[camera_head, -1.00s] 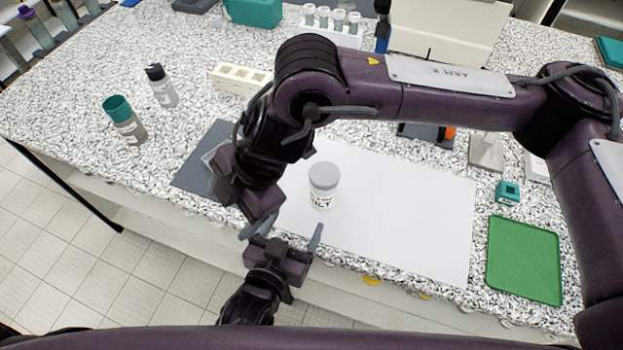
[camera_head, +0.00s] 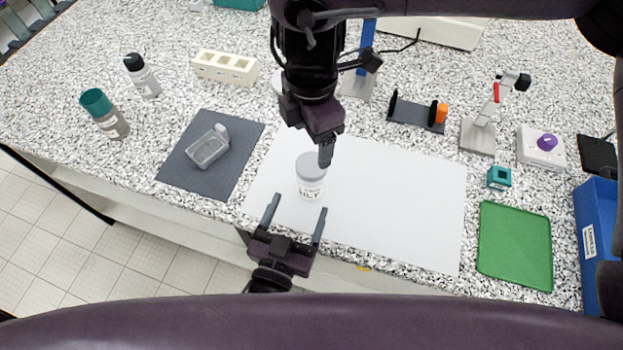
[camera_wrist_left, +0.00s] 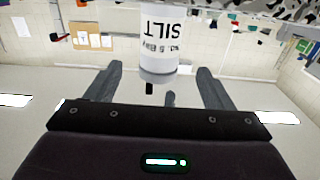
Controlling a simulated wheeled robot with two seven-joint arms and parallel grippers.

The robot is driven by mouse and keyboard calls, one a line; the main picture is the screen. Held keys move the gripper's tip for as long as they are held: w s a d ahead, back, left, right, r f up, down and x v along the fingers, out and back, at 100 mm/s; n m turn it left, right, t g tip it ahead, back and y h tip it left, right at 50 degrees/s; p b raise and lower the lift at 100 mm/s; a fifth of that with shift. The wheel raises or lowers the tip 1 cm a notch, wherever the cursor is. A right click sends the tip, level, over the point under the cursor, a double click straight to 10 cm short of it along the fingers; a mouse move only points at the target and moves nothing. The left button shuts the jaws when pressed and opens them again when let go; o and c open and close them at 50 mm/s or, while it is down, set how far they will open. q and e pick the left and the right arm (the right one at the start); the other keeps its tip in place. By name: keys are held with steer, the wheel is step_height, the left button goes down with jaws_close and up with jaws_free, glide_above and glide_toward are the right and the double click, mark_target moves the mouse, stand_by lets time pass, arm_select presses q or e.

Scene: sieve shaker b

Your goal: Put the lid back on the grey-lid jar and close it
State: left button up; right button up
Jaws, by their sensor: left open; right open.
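The jar (camera_head: 310,189) stands upright on the white mat, with its grey lid (camera_head: 310,165) sitting on top. I cannot tell how tightly the lid is seated. My left gripper (camera_head: 300,202) is open in front of the jar, its fingers pointing towards it and apart from it. In the left wrist view the jar (camera_wrist_left: 159,38), labelled SILT, appears upside down, beyond and between the fingertips (camera_wrist_left: 160,72). My right gripper (camera_head: 325,152) is open, pointing down just above and beside the lid. One of its fingers overlaps the lid's right edge in view; contact is unclear.
A dark mat (camera_head: 238,150) with a small clear dish (camera_head: 208,148) lies to the left. A green tray (camera_head: 515,245) lies right. The white mat's right side (camera_head: 410,205) is clear.

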mark_target(307, 187)
arm_select(q)
steer(key=x, duration=0.7)
steer(key=shift+w, duration=0.1)
